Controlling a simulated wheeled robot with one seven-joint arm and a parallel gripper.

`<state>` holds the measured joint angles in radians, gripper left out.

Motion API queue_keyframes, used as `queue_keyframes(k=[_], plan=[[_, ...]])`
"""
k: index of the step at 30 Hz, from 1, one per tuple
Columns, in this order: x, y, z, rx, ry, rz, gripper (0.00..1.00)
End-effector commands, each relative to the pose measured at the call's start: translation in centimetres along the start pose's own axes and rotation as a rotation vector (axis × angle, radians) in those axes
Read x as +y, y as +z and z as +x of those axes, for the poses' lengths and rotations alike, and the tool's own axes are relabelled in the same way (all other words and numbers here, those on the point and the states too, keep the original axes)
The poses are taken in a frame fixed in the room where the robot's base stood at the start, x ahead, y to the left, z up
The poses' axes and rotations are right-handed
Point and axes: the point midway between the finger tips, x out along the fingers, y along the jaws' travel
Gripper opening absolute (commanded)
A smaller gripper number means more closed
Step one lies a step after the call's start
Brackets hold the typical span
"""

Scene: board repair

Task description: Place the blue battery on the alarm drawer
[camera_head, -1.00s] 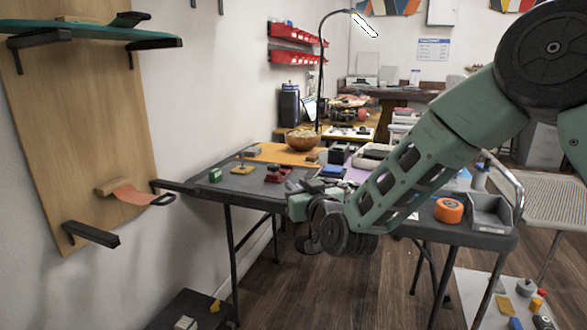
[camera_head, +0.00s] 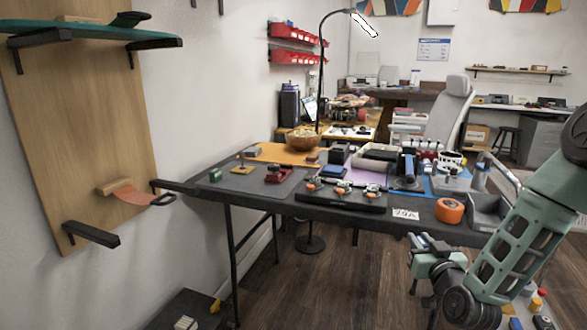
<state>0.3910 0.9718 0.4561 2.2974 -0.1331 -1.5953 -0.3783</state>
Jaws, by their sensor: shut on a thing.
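My gripper (camera_head: 414,262) is low at the right, in front of the table and over the floor. It is shut on a small dark thing at its tip, too small and too covered to name. I cannot make out the blue battery for certain. A small blue block (camera_head: 515,323) shows at the bottom right edge, too small to identify. No drawer can be told as the alarm drawer.
The dark work table (camera_head: 240,185) holds a red tool (camera_head: 277,174), a row of orange wheels (camera_head: 345,190), an orange roll (camera_head: 449,210) and a grey bin (camera_head: 490,212). A wooden board (camera_head: 75,110) stands at the left wall.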

Motion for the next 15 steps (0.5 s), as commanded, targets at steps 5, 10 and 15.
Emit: queue_keyframes(k=[5, 10, 15], plan=[[1.4, -1.0, -0.8, 0.001, 0.022, -0.001, 0.0], [1.4, -3.0, -0.8, 0.0, 0.022, -0.001, 0.0], [1.4, -6.2, -0.8, 0.0, 0.021, -0.001, 0.0]])
